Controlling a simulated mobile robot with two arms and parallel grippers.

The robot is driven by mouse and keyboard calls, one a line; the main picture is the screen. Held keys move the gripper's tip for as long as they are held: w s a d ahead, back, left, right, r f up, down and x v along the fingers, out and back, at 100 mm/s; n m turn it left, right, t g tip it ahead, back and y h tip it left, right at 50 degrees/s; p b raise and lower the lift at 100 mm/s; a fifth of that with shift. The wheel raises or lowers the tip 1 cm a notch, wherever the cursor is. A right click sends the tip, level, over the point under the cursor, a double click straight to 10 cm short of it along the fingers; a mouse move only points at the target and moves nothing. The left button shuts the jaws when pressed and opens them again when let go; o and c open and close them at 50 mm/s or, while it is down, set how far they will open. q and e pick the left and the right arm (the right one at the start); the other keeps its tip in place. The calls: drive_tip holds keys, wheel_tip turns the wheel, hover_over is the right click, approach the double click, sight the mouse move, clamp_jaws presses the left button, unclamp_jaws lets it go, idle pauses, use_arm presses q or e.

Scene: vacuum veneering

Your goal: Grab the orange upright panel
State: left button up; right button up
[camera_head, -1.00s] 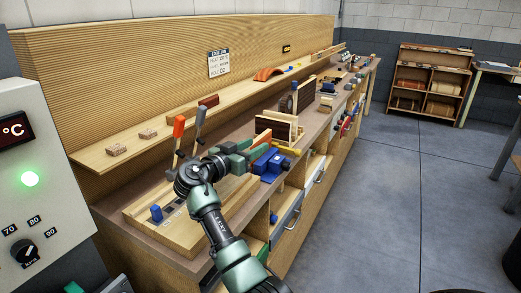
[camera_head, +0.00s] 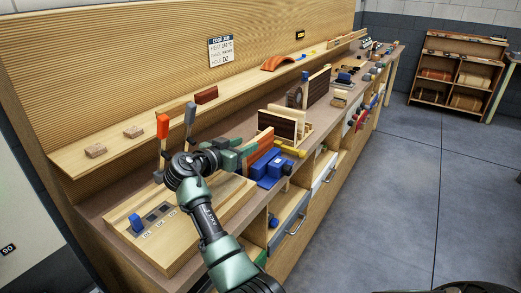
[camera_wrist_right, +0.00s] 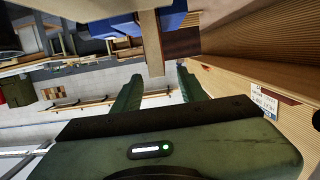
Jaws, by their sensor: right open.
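An orange upright panel (camera_head: 265,141) stands on the bench, just beyond my right gripper (camera_head: 249,148) in the head view. The green fingers are open close to it and cover part of it. I cannot tell whether they touch it. In the right wrist view, the right gripper (camera_wrist_right: 158,84) is open, with the edge of a pale upright board (camera_wrist_right: 151,42) in line with the gap. I cannot tell whether this is the orange panel's edge. My left gripper is not in view.
Blue clamp-like blocks (camera_head: 271,166) sit in front of the orange panel. A dark brown panel (camera_head: 279,124) stands behind it. A wooden board with a blue knob (camera_head: 136,222) lies at the near end of the bench. Open floor (camera_head: 380,200) lies to the right.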

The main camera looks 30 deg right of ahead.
sight(255, 140)
drive_tip(key=shift+w+d, duration=0.15)
drive_tip(key=shift+d, duration=0.35)
drive_tip(key=p+x, duration=0.2)
drive_tip(key=x, duration=0.2)
drive_tip(key=shift+r, duration=0.1)
drive_tip(key=shift+w+d+f, duration=0.1)
drive_tip(key=shift+d+f, duration=0.1)
drive_tip(key=shift+d, duration=0.2)
clamp_jaws()
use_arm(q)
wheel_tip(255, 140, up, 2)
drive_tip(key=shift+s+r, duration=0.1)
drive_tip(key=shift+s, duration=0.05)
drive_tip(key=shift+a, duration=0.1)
